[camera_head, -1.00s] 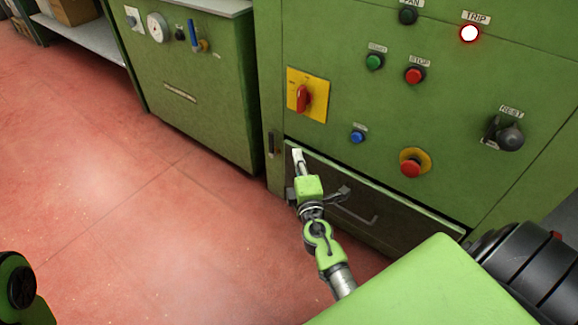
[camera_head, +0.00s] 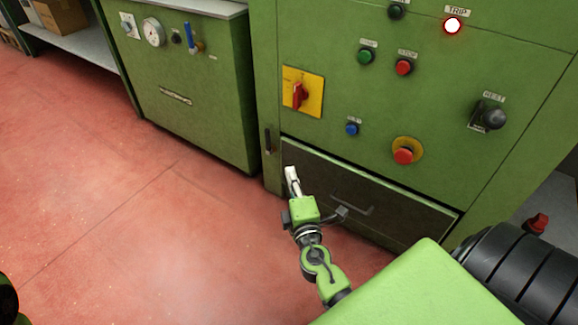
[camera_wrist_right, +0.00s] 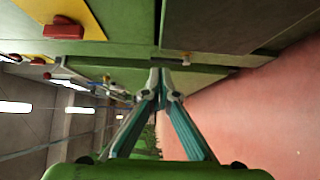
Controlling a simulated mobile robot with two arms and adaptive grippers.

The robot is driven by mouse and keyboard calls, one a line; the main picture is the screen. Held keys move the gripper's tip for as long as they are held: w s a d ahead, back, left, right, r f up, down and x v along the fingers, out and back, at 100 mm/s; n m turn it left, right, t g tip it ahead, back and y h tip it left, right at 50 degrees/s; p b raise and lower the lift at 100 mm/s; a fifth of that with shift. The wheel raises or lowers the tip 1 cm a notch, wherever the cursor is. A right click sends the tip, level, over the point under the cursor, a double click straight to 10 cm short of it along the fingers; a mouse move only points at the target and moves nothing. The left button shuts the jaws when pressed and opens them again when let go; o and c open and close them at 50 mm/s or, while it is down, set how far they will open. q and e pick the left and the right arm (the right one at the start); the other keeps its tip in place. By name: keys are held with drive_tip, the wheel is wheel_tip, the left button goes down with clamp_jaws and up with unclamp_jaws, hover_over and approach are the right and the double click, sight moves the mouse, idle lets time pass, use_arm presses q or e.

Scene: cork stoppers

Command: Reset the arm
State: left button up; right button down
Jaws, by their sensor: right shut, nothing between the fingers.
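My right gripper (camera_head: 291,178) is shut and empty. In the head view it stands in front of the green cabinet, near the left end of the dark drawer (camera_head: 370,195). In the right wrist view its fingertips (camera_wrist_right: 160,85) meet at a point, with nothing between them. I cannot tell whether the tips touch the cabinet. My left gripper does not show; only a dark piece is at the lower left edge of the head view.
The green cabinet (camera_head: 440,120) carries a red rotary switch (camera_head: 298,95), a blue button (camera_head: 352,129), a red mushroom button (camera_head: 403,156), a black lever knob (camera_head: 493,117) and a lit TRIP lamp (camera_head: 452,26). A gauge unit (camera_head: 200,100) stands left. The red floor (camera_head: 100,210) is open.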

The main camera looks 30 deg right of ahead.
drive_tip(key=shift+v, duration=2)
